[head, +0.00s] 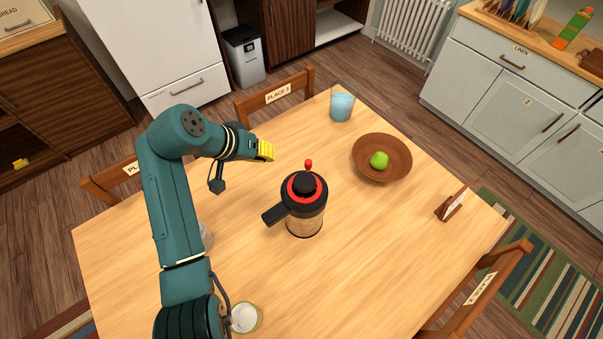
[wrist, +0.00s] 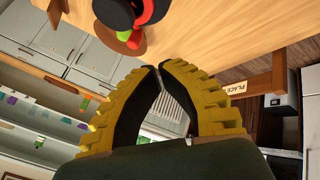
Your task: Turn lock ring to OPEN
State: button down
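A steel and black jug (head: 305,215) stands upright on the wooden table, its black handle pointing left. A red ring (head: 292,190) circles its black lid, and a red-tipped knob (head: 308,163) stands up at the lid's far side. Any OPEN marking is too small to read. My gripper (head: 270,150), with yellow fingers, is above the table, left of and beyond the jug, apart from it. In the wrist view the fingertips (wrist: 159,67) are together with nothing between them. Part of the black and red jug (wrist: 117,12) shows at the top of that view.
A brown bowl (head: 399,148) with a green apple (head: 379,160) is right of the jug. A blue-filled glass (head: 342,104) stands at the far corner. A small sign (head: 452,204) is at the right and a glass (head: 245,318) at the near edge. Chairs surround the table.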

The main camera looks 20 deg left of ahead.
aim_at(308, 165)
jog(key=d+x, duration=0.1)
jog(key=x, duration=1)
jog(key=shift+w+d+r+p, duration=0.2)
jog(key=shift+w+d+p, duration=0.15)
jog(key=shift+p, duration=0.1)
jog(key=shift+s, duration=0.1)
